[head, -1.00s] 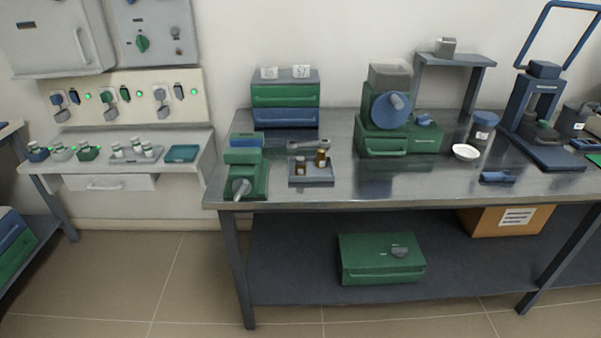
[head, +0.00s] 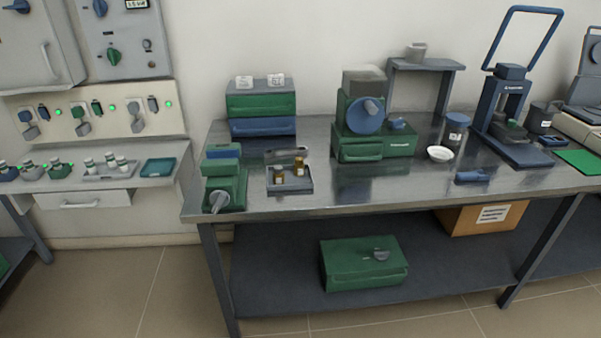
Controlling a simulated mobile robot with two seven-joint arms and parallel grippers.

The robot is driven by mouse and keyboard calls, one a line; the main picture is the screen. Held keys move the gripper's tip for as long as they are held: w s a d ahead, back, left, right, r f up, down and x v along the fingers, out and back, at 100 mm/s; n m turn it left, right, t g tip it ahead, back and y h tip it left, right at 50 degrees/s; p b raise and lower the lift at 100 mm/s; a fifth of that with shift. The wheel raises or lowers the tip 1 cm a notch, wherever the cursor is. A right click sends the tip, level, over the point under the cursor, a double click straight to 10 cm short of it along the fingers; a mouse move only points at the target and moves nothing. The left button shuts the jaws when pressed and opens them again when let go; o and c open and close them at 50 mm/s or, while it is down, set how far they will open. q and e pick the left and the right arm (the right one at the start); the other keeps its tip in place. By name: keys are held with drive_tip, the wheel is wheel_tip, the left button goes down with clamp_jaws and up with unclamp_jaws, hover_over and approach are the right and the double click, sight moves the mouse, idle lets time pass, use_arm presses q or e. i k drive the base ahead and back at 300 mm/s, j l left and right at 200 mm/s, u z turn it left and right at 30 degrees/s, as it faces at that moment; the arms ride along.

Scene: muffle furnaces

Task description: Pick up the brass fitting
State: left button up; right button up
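Two small brass-coloured pieces stand in a grey tray (head: 291,189) near the left front of the metal workbench. The left piece (head: 279,177) is shorter and browner, and the right piece (head: 299,167) is taller and more golden. They are too small to tell for sure which one is the brass fitting. Neither of my grippers shows in the head view.
A green vise (head: 226,187) stands left of the tray, with a wrench (head: 287,155) behind it. Drawers (head: 261,110) and a green machine (head: 372,144) stand farther back. A green case (head: 362,265) sits on the lower shelf.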

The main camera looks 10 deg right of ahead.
sight(299, 170)
drive_tip(key=u, duration=0.5)
drive_tip(key=l+u, duration=1.15)
drive_tip(key=l, duration=0.55)
drive_tip(key=k, duration=0.05)
